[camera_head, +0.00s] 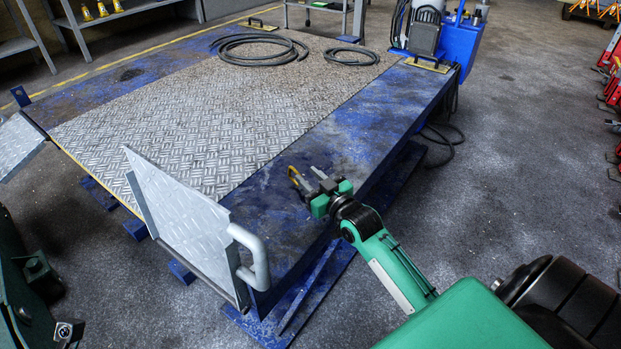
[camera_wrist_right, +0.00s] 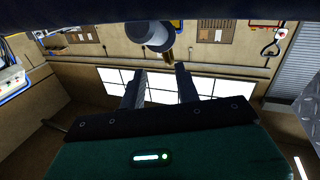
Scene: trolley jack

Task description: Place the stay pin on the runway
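My right gripper (camera_head: 309,180) is low over the near part of the blue runway (camera_head: 340,140), beside the raised chequer-plate flap. Its two dark fingers are apart, with a clear gap between them in the right wrist view (camera_wrist_right: 158,82). A small yellow bent piece (camera_head: 294,176), probably the stay pin, shows just beyond the fingertips. I cannot tell whether it touches the runway or the fingers. A grey cylinder end (camera_wrist_right: 150,35) shows beyond the fingertips in the right wrist view; its link to the yellow piece is unclear.
The grey flap (camera_head: 178,215) with its tube handle (camera_head: 255,262) stands up left of the right gripper. Black hose coils (camera_head: 260,48) lie on the plate's far end. A blue power unit (camera_head: 460,40) stands at the far right. The runway beyond the gripper is clear.

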